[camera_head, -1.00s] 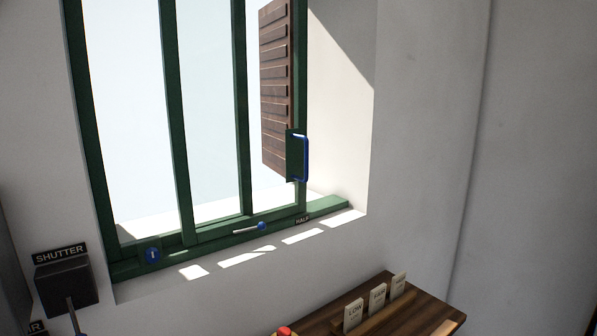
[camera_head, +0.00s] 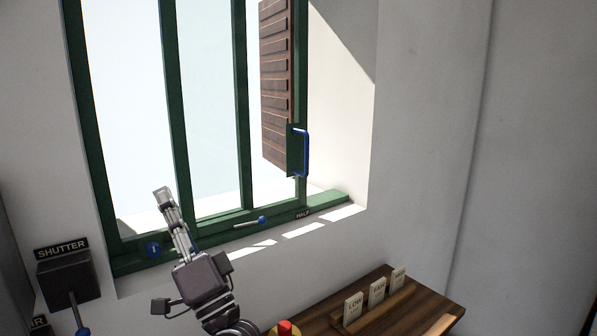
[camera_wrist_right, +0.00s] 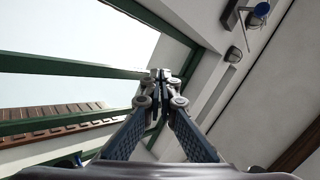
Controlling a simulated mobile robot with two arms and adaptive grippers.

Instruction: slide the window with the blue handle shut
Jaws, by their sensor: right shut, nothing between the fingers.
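The green-framed window (camera_head: 241,100) has a blue bar handle (camera_head: 305,152) on its right-hand stile. That stile stands short of the right end of the green bottom track (camera_head: 335,197), leaving a gap to the wall reveal. My right gripper (camera_head: 163,196) is shut and empty, pointing up in front of the lower left panes, well left of the handle and apart from it. In the right wrist view its closed fingertips (camera_wrist_right: 160,75) show against the window frame. Something blue (camera_wrist_right: 78,158), perhaps the handle, is partly visible at the lower left there. My left gripper is not in view.
A HALF label (camera_head: 302,214) and a small blue-knobbed pin (camera_head: 261,221) are on the lower frame. A SHUTTER lever box (camera_head: 68,278) is at left. A wooden table (camera_head: 430,307) with cards (camera_head: 377,291) and a red knob (camera_head: 285,329) stands below right.

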